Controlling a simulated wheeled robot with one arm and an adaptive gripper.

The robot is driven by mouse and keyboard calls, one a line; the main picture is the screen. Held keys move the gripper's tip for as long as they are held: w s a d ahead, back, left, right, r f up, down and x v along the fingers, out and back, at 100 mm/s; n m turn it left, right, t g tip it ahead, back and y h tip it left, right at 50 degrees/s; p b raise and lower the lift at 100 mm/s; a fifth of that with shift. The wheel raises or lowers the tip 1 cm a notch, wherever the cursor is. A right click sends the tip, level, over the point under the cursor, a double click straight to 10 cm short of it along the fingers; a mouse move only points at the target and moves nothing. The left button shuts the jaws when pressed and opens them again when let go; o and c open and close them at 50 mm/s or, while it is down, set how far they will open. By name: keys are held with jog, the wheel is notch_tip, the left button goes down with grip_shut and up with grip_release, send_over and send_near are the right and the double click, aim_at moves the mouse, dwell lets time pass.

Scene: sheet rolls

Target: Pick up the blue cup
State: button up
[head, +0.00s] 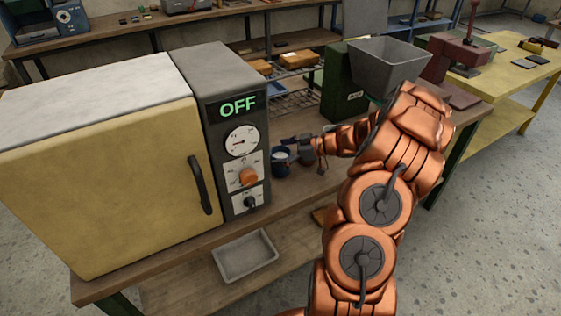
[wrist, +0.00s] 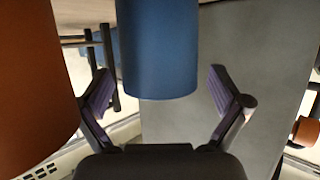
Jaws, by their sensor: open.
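The blue cup (head: 281,160) stands on the workbench, just right of the oven's control panel, in the head view. In the wrist view the blue cup (wrist: 158,50) is large and close, between the two spread fingers of my gripper (wrist: 160,84). Gaps show between the cup and both fingers. In the head view my gripper (head: 294,146) is beside the cup and partly overlaps it. The gripper is open and holds nothing.
The yellow oven (head: 100,180) with its grey control panel (head: 240,140) reading OFF stands left of the cup. A green machine with a grey hopper (head: 385,68) stands behind my arm. A rust-brown rounded surface (wrist: 30,90) is close at left in the wrist view. A grey tray (head: 245,257) lies below.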

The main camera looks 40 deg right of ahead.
jog(key=shift+c, duration=0.4)
jog(key=c, duration=1.2)
